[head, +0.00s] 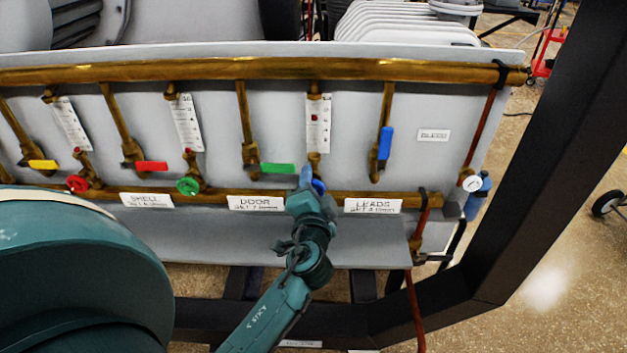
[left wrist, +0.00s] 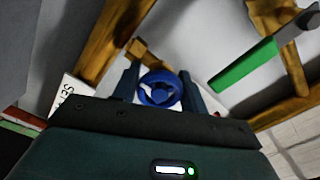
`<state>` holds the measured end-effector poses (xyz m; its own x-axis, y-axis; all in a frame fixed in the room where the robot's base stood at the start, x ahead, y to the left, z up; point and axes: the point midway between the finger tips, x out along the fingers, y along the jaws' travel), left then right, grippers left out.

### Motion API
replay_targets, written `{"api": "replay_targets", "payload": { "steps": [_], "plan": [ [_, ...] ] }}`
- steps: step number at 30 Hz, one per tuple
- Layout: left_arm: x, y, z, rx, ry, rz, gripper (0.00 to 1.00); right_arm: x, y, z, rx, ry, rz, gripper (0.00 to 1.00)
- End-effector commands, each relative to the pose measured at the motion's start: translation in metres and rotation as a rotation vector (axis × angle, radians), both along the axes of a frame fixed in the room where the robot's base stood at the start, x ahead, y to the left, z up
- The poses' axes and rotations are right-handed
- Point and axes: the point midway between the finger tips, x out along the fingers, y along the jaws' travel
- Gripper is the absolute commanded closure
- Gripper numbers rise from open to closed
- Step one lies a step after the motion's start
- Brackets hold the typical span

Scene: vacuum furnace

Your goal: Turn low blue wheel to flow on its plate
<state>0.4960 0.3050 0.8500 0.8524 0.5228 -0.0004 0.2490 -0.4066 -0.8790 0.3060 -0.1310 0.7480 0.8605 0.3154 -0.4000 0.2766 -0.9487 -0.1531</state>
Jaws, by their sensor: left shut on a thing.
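The low blue wheel (head: 319,186) sits on the lower brass pipe, under a white flow gauge (head: 319,135) with a red float at about mid-scale. My left gripper (head: 307,180) reaches up from below and partly covers the wheel. In the left wrist view the blue wheel (left wrist: 160,88) lies between the two fingers of the left gripper (left wrist: 159,80), which is shut on it. The LEADS plate (head: 373,206) is just to the right of the wheel; its small set-flow line is too blurred to read surely. My right gripper is not in view.
A green lever (head: 277,168) is close left of the gripper, and a blue lever (head: 385,143) hangs right. A dark frame beam (head: 545,150) slants on the right.

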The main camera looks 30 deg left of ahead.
Motion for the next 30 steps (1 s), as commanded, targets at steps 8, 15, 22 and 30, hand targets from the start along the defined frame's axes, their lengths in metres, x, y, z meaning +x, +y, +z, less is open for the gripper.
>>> {"api": "replay_targets", "payload": {
  "steps": [8,15,22,30],
  "plan": [
    [0.0,0.001,0.005,0.227,0.134,0.0,0.8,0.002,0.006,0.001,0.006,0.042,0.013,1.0],
    [0.001,0.001,0.006,0.422,0.253,0.0,0.8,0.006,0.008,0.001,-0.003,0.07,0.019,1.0],
    [0.001,0.001,0.006,0.604,0.365,0.001,0.8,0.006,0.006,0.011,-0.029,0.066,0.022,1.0],
    [0.001,0.001,0.005,0.782,0.474,0.001,0.8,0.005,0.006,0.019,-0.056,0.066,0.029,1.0]
  ]
}}
